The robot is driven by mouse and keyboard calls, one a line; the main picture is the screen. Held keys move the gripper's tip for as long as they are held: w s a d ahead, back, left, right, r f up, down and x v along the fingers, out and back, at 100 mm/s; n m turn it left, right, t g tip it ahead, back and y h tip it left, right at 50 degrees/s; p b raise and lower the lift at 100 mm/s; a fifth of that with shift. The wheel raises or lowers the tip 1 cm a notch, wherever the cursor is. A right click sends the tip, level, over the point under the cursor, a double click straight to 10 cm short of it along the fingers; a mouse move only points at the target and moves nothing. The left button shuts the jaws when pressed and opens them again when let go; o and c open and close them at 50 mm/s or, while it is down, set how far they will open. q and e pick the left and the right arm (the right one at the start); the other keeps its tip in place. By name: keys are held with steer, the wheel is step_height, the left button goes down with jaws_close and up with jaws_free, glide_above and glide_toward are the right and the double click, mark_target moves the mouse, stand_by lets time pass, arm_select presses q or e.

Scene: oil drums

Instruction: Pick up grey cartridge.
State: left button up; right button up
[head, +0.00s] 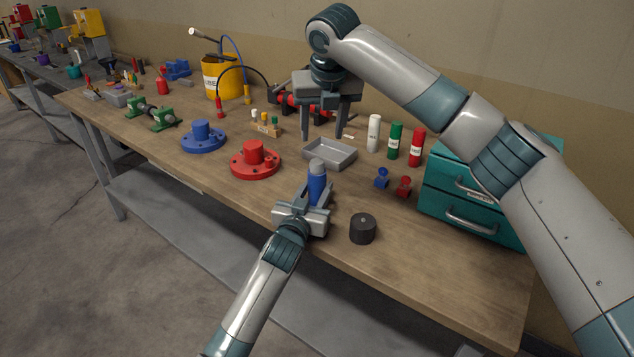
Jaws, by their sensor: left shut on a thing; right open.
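My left gripper (316,196) is shut on a blue cylinder with a grey top (317,180), upright at the front of the bench. Whether it touches the bench is hidden. A pale grey-white cartridge (374,134) with a label stands upright right of the tray, beside a green cartridge (395,142) and a red cartridge (417,148). My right gripper (325,131) is open, pointing down near the tray's back edge, left of and apart from the pale cartridge. Nothing shows between its fingers.
A grey metal tray (330,164) lies behind the blue cylinder. A black cylinder (363,229), small blue (382,178) and red (403,187) parts, and a teal drawer cabinet (465,215) are to the right. Red (255,162) and blue (202,138) flanges stand left. The front right bench is clear.

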glide_above(317, 162)
steer(key=s, duration=0.1)
steer(key=shift+s+d+f, duration=0.1)
steer(key=shift+d+f, duration=0.1)
steer(key=shift+f, duration=0.95)
steer(key=shift+s+d+f, duration=0.1)
steer(key=shift+d+f, duration=0.1)
steer(key=shift+f, duration=0.95)
steer(key=f, duration=0.4)
steer(key=shift+w+a, duration=0.3)
steer(key=shift+w+f, duration=0.25)
steer(key=shift+f, duration=0.35)
jaws_close()
steer(key=shift+r, duration=0.1)
